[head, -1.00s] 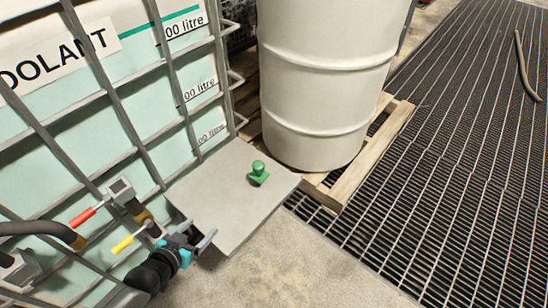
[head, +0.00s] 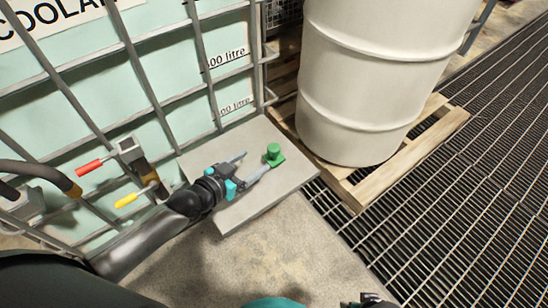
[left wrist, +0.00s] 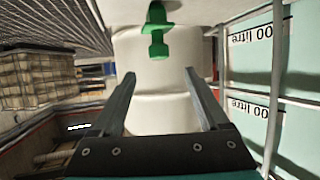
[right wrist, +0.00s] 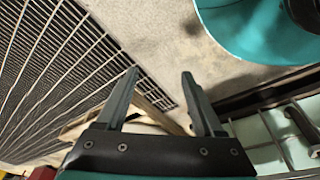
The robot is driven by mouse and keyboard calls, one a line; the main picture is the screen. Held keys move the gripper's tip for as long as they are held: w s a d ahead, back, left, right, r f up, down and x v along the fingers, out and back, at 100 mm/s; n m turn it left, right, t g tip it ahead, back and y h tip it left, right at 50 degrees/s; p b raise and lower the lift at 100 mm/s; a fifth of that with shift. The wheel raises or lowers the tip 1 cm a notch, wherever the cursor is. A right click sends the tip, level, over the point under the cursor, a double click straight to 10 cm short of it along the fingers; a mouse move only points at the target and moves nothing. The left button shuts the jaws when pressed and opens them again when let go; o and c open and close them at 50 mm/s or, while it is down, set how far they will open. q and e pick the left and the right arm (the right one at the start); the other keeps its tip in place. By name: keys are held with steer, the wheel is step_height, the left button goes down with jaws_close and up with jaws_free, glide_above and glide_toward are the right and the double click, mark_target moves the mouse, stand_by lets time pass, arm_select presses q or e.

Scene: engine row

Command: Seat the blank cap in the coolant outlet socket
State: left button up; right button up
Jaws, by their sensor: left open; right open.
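The green blank cap (head: 274,154) stands on a grey plate (head: 255,205) at the foot of the coolant tank. My left gripper (head: 257,161) is open and empty, low over the plate, with its fingertips close to the cap. In the left wrist view the cap (left wrist: 157,32) shows beyond the fingertips, roughly in line with the gap between them. My right gripper (right wrist: 160,73) is open and empty over the floor; only a bit of it shows at the head view's bottom edge. I cannot tell which opening is the coolant outlet socket.
A red-handled valve (head: 130,150) and a yellow-handled valve (head: 152,184) stand at the caged coolant tank (head: 75,80), with a dark hose (head: 35,170) at left. A white drum (head: 380,80) on a wooden pallet (head: 395,175) stands behind the plate. Floor in front is clear.

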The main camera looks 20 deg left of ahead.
mark_target(270, 152)
arm_select(q)
steer(key=b+x, duration=0.2)
steer(key=x, duration=0.2)
steer(key=shift+w+f, duration=0.1)
steer(key=shift+f, duration=0.05)
steer(key=shift+b+x, duration=0.45)
steer(key=shift+x, duration=0.45)
steer(key=b+x, duration=0.2)
steer(key=x, duration=0.1)
steer(key=shift+w+d+f, duration=0.1)
steer(key=shift+d+f, duration=0.05)
steer(key=shift+w+d+f+b, duration=0.1)
steer(key=shift+w+d+b, duration=0.1)
steer(key=shift+w+b, duration=0.25)
arm_select(e)
steer(key=w+a+r+t, duration=0.1)
steer(key=w+r, duration=0.3)
steer(key=r, duration=0.8)
steer(key=shift+w+t, duration=0.2)
steer(key=shift+t, duration=0.3)
arm_select(q)
jaws_close()
